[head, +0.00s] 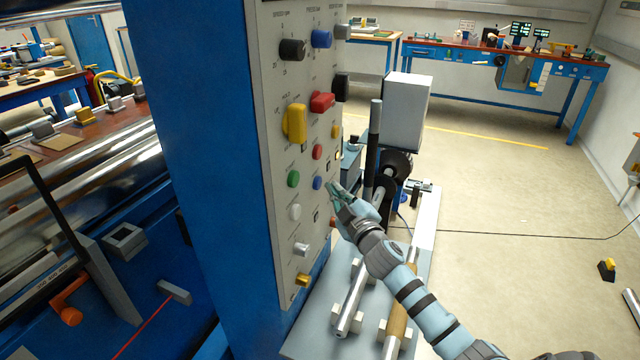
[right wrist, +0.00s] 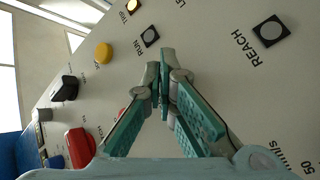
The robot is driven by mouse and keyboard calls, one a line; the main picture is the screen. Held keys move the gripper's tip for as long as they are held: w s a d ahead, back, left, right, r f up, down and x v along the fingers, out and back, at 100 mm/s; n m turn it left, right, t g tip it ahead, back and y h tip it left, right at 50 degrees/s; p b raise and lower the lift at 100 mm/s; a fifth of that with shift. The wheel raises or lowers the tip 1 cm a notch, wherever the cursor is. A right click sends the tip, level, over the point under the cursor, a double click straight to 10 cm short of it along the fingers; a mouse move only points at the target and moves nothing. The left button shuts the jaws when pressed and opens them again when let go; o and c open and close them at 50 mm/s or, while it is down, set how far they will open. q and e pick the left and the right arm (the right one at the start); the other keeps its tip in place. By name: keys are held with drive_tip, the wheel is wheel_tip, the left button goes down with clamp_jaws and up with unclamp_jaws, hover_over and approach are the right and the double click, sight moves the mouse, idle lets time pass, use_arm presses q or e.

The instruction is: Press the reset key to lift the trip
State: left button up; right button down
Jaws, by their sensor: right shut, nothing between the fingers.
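The grey control panel (head: 275,130) faces right on a blue column. Its blue round button (head: 318,183) sits below a red round button (head: 317,152); no reset label is readable. My right gripper (head: 333,188) is shut and empty, its tips in front of the panel just right of the blue button. In the right wrist view the closed fingertips (right wrist: 162,78) point at the panel below the RUN lamp, and the fingers hide the blue button. Contact cannot be told. The RUN lamp (right wrist: 150,36) and REACH lamp (right wrist: 271,30) are dark. My left gripper is out of view.
A yellow knob (head: 296,123), red knob (head: 321,102), green button (head: 293,179) and white button (head: 295,212) crowd the panel. A grey box (head: 407,112) and dark rollers stand behind my right gripper. Open floor (head: 500,190) lies to the right.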

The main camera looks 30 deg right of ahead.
drive_tip(key=shift+w, duration=0.1)
idle(0.4)
drive_tip(key=shift+w+a, duration=0.25)
drive_tip(key=shift+w+a+p, duration=0.25)
drive_tip(key=shift+w+p, duration=0.05)
drive_tip(key=shift+w, duration=0.05)
idle(0.7)
idle(0.4)
drive_tip(key=shift+s+d+b, duration=0.3)
drive_tip(key=shift+s+d, duration=0.15)
drive_tip(key=shift+s, duration=0.25)
drive_tip(key=shift+s+d, duration=0.1)
drive_tip(key=s+d+b, duration=0.1)
drive_tip(key=s, duration=0.1)
drive_tip(key=s+d+b, duration=0.1)
drive_tip(key=s+b, duration=0.1)
drive_tip(key=shift+d, duration=0.35)
